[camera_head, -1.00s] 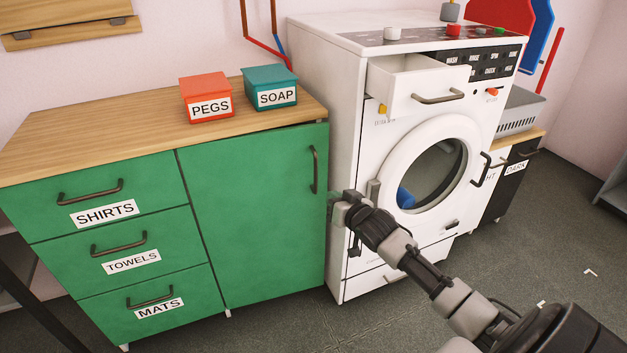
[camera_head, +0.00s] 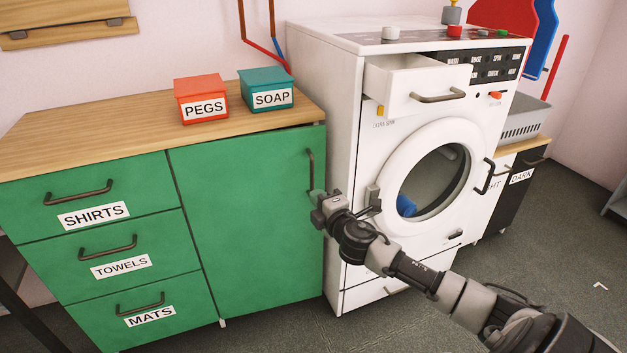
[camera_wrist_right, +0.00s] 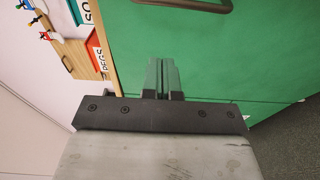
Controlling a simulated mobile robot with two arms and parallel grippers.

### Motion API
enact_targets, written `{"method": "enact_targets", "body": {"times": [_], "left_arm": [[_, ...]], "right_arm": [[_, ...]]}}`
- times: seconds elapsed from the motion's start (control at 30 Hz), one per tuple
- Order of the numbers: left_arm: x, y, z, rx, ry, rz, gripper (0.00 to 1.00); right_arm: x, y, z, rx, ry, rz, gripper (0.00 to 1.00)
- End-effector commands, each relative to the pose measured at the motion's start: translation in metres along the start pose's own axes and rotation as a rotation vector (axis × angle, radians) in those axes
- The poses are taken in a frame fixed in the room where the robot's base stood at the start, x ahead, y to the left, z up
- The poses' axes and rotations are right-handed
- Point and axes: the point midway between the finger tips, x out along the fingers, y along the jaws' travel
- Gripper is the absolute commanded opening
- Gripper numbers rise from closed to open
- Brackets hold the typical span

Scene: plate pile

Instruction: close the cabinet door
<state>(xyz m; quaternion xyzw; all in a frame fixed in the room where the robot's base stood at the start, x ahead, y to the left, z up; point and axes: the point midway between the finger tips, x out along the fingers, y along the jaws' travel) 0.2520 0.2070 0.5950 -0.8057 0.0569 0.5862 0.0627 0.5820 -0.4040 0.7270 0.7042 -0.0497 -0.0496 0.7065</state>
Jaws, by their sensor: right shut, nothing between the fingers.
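The green cabinet door (camera_head: 245,215) is right of the drawers on the green cabinet. It looks nearly flush, with a thin dark gap along its top edge toward the right; I cannot tell if it is fully shut. Its dark handle (camera_head: 310,171) is upright near the door's right edge. My right gripper (camera_head: 317,194) is shut and empty at that edge, just below the handle. In the right wrist view the closed fingers (camera_wrist_right: 161,76) point at the green door face (camera_wrist_right: 225,60); contact is unclear. My left gripper is out of view.
A white washing machine (camera_head: 343,120) stands close to the right of the cabinet, its top drawer (camera_head: 420,82) pulled out. A red PEGS box (camera_head: 202,97) and a teal SOAP box (camera_head: 266,89) sit on the wooden top. Open floor lies in front.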

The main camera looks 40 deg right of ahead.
Motion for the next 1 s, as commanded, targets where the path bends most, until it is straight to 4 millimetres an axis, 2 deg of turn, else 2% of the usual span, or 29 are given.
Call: {"method": "enact_targets", "body": {"times": [0.03, 0.27, 0.4, 0.6, 1.0], "left_arm": [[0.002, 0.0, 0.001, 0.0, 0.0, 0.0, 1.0], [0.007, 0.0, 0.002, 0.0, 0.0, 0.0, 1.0], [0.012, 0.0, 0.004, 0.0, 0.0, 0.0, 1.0], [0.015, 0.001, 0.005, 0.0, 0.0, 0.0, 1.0], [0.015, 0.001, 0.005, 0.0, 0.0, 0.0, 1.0]], "right_arm": [[0.011, 0.0, 0.0, 0.001, -0.002, 0.003, 0.0], [0.05, 0.0, 0.0, 0.003, -0.002, 0.002, 0.0], [0.066, -0.001, 0.015, 0.001, -0.004, 0.001, 0.0], [0.077, -0.001, 0.027, 0.002, -0.001, 0.0, 0.0], [0.079, 0.0, 0.03, 0.003, -0.002, -0.001, 0.0]]}}
